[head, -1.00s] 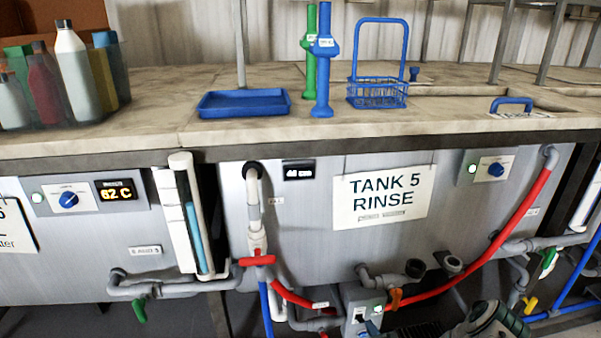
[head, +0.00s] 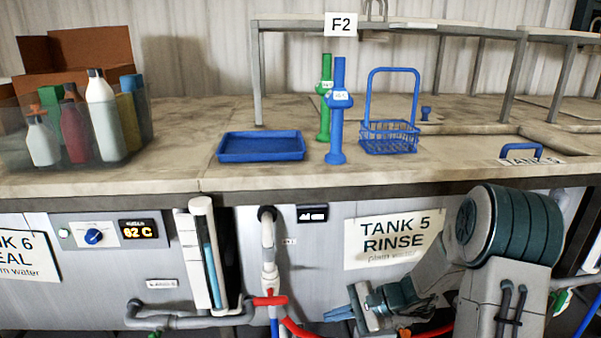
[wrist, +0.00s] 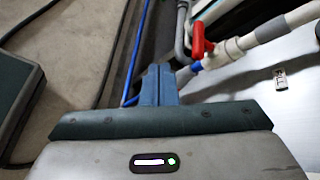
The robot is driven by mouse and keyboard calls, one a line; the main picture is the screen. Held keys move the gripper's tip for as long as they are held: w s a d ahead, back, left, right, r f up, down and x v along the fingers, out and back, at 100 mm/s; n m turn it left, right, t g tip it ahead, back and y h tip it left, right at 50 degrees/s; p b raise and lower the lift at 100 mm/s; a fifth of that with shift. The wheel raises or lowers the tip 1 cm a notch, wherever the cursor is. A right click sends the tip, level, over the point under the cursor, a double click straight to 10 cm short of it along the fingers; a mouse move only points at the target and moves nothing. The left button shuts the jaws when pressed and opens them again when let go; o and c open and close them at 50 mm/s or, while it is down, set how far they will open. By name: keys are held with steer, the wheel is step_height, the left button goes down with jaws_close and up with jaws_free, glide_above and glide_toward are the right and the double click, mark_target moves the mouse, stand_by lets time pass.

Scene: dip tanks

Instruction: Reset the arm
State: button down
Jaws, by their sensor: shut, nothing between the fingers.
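My gripper (head: 362,304) is low in front of the Tank 5 panel (head: 335,240) in the head view, with my arm folded at the lower right. In the wrist view my gripper (wrist: 158,84) has its two blue fingers together, with nothing between them. The fingers point toward grey and blue pipes and a red valve handle (wrist: 201,42). The same red handle (head: 269,300) is left of my gripper in the head view. I cannot tell the exact gap between fingers and pipes.
On the counter stand a blue tray (head: 261,147), a blue upright tool (head: 338,115), a green one (head: 324,95), a blue wire basket (head: 389,137) and a clear bin (head: 140,130) of bottles. A red hose (head: 296,329) runs low by the pipes.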

steer(key=s+d+r+n+h+p, duration=0.2)
steer(key=s+r+n+h, duration=0.1)
steer(key=s+r, duration=0.3)
steer(key=s+d+r+n+h+p, duration=0.2)
steer(key=s+r+n+h+p, duration=0.1)
steer(key=s+r, duration=0.4)
steer(key=s+d+r+n+t+h+p, duration=0.1)
steer(key=s+d+r+n+h+p, duration=0.1)
steer(key=s+r+n+h, duration=0.2)
steer(key=s+r+h, duration=0.1)
steer(key=s+r, duration=0.2)
steer(key=r, duration=0.2)
steer(key=shift+d+r+n+h, duration=0.25)
steer(key=shift+d+n+h, duration=0.05)
steer(key=shift+n, duration=0.1)
steer(key=shift+s, duration=0.1)
